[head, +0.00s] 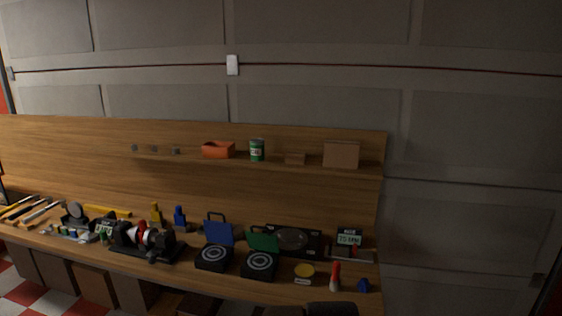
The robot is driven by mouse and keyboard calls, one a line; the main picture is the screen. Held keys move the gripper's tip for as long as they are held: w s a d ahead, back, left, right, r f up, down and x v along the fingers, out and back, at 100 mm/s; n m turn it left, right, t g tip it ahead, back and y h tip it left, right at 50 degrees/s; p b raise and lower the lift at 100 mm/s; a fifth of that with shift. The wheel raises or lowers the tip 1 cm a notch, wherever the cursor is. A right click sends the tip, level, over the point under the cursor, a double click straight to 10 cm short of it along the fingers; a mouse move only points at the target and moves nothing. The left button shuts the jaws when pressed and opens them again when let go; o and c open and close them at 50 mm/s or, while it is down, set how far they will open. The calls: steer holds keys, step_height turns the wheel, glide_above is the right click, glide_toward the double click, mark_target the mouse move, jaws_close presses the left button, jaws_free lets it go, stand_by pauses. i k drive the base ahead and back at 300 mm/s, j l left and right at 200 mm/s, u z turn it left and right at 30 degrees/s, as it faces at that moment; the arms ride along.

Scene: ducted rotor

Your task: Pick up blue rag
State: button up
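A small dark blue lump (363,285), which looks like the blue rag, lies on the bench top near its right end. It sits just right of a red and white bottle and close to the bench's right edge. It is small in the picture, so its folds cannot be made out. My gripper cannot be made out in the head view. A dark rounded shape cuts into the bottom edge below the bottle, and I cannot tell what it is.
The wooden bench (210,283) holds a red and white bottle (335,277), a yellow lid (304,270), two black boxes with ringed tops (214,257) (259,264), and a bench grinder (146,238). A shelf above carries an orange bin (218,150) and a green can (257,150).

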mark_target(364, 286)
steer(key=k+u, duration=0.1)
steer(key=k, duration=0.15)
steer(key=i+l, duration=0.85)
steer(key=l, duration=0.2)
